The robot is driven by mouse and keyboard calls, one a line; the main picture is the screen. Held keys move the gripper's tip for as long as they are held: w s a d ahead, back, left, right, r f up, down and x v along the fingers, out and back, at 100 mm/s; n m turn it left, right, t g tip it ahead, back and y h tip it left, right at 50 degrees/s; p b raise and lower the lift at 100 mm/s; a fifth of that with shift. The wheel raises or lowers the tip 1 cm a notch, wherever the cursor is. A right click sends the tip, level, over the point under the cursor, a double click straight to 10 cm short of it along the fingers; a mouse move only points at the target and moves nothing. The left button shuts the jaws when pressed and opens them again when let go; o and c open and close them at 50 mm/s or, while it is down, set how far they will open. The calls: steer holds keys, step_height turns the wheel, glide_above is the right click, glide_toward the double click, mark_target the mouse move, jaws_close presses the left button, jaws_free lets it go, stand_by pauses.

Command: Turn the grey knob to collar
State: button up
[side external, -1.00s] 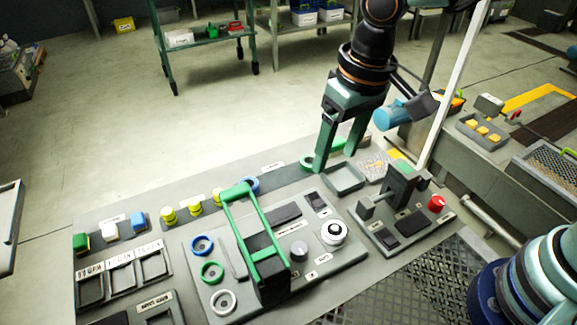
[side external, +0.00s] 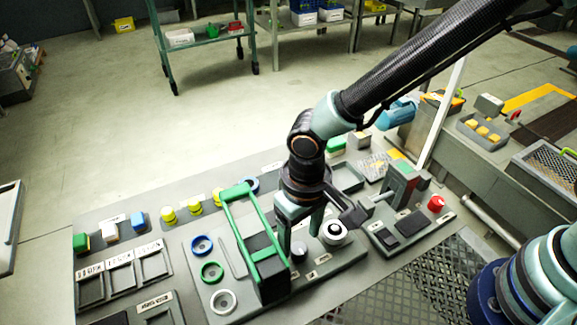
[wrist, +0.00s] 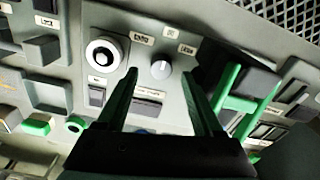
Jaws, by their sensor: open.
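The grey knob (side external: 299,252) stands on the grey panel just right of the green-framed press, partly hidden by my gripper in the side view. In the wrist view the knob (wrist: 161,69) is a round grey cap with a light pointer mark, ringed on its far side by small white labels (wrist: 170,33) whose print I cannot read surely. My gripper (side external: 299,242) points down close over the knob. In the wrist view its two green fingers (wrist: 160,76) are apart, one on each side of the knob's place, with nothing held between them. Contact with the knob does not show.
The green-framed press (side external: 262,262) stands close to the left of my gripper. A white dial with a black centre (side external: 334,233) is close on the right. A block with a red button (side external: 436,203) stands farther right. Coloured rings lie left of the press.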

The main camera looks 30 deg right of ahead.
mark_target(299, 251)
steer(key=shift+f, duration=1.25)
jaws_close()
steer(key=shift+n, duration=0.4)
steer(key=n, duration=0.5)
steer(key=shift+w+n, duration=0.1)
steer(key=shift+n, duration=0.2)
steer(key=n, duration=0.5)
steer(key=shift+n, duration=0.4)
